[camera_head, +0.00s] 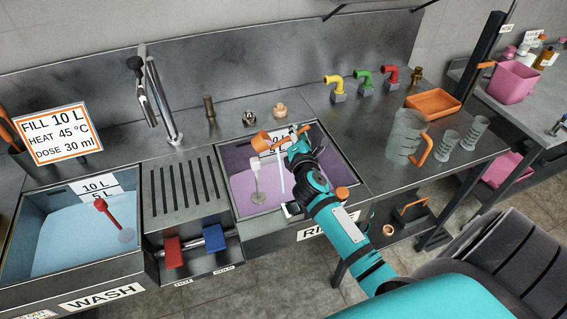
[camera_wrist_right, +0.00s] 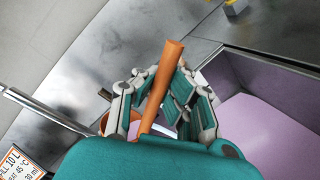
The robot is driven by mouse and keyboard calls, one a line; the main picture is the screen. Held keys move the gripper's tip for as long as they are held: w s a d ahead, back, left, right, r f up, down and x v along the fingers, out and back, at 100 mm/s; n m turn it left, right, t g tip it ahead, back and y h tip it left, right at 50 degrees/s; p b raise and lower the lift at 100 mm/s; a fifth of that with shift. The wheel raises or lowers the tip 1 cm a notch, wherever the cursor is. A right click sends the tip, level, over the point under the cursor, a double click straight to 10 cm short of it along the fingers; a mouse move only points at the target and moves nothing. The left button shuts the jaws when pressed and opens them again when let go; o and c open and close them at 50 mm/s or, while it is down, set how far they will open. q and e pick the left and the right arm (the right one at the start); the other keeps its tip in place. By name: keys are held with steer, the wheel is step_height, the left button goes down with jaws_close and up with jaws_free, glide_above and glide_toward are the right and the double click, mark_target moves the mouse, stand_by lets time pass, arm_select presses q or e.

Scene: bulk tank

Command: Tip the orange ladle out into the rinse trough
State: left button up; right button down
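The orange ladle (camera_head: 261,142) is held over the back part of the rinse trough (camera_head: 240,206), its cup to the left of my right gripper (camera_head: 295,145). The cup looks tilted, but I cannot tell what is in it. In the right wrist view the orange handle (camera_wrist_right: 160,90) runs between the fingers of my right gripper (camera_wrist_right: 160,98), which are shut on it. Part of the cup (camera_wrist_right: 104,122) shows behind a finger. The trough holds a flat purple liquid, and its front right is hidden by my arm. My left gripper is not in view.
A white-stemmed float (camera_head: 256,178) and a thin pale streak (camera_head: 282,175) show in the trough. The blue wash basin (camera_head: 70,240) and faucet (camera_head: 160,95) are left.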

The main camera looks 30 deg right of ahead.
steer(key=shift+s+d+f+m+b, duration=0.15)
steer(key=shift+f+m+b, duration=0.25)
steer(key=shift+f+b, duration=0.2)
steer(key=shift+w+d+f+m+b, duration=0.1)
steer(key=shift+f+m+b, duration=0.35)
steer(key=shift+f, duration=0.2)
steer(key=shift+s+d+f+m+b, duration=0.15)
steer(key=shift+d+f+m+b, duration=0.15)
steer(key=shift+f+m, duration=0.4)
stand_by(0.8)
